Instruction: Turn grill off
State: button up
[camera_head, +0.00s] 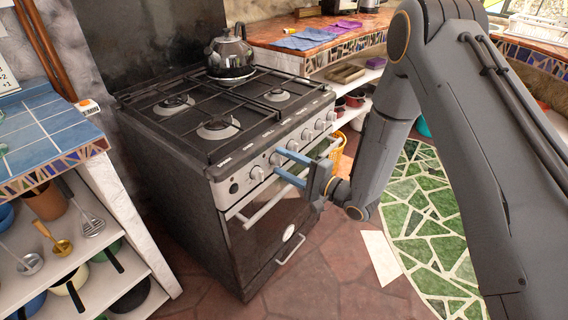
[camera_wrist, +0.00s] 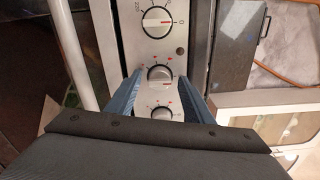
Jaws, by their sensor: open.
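The black stove (camera_head: 190,180) has a silver front panel with a row of several knobs. My gripper (camera_head: 278,162) is at the left part of this panel, its two blue fingers open and pointing at it. In the wrist view my gripper (camera_wrist: 160,76) has a small knob (camera_wrist: 160,74) between its fingertips, with red marks around it. I cannot tell whether the fingers touch it. Another small knob (camera_wrist: 163,113) shows closer to the gripper body. A larger white dial with numbers (camera_wrist: 157,22) lies beyond the fingertips.
A kettle (camera_head: 229,52) stands on the back of the stove top. A handle bar (camera_head: 262,208) runs below the panel, close under my gripper. A blue-tiled counter (camera_head: 40,135) is at left, and a mosaic counter (camera_head: 290,30) with cloths is behind. Open floor lies in front.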

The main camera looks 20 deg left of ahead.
jog(key=v, duration=0.7)
jog(key=shift+d+b, duration=0.3)
jog(key=shift+d, duration=0.1)
jog(key=w+d+r+n+t+h+p, duration=0.2)
jog(key=w+d+h, duration=0.4)
jog(key=d+h, duration=0.15)
jog(key=s+d+r+n+h, duration=0.25)
jog(key=d+h, duration=0.25)
jog(key=d, duration=0.7)
jog(key=s+d+r+g+h+p, duration=0.2)
jog(key=s+d+r+g+h, duration=0.25)
jog(key=s+d, duration=0.45)
jog(key=s+d+r+n+g, duration=0.1)
jog(key=s+r+g, duration=0.1)
jog(key=s, duration=0.6)
jog(key=s+d+r+n+g+p, duration=0.1)
jog(key=s+r+g, duration=0.1)
jog(key=s, duration=0.7)
jog(key=shift+r, duration=0.65)
jog(key=shift+w+g, duration=0.1)
jog(key=shift+g, duration=0.15)
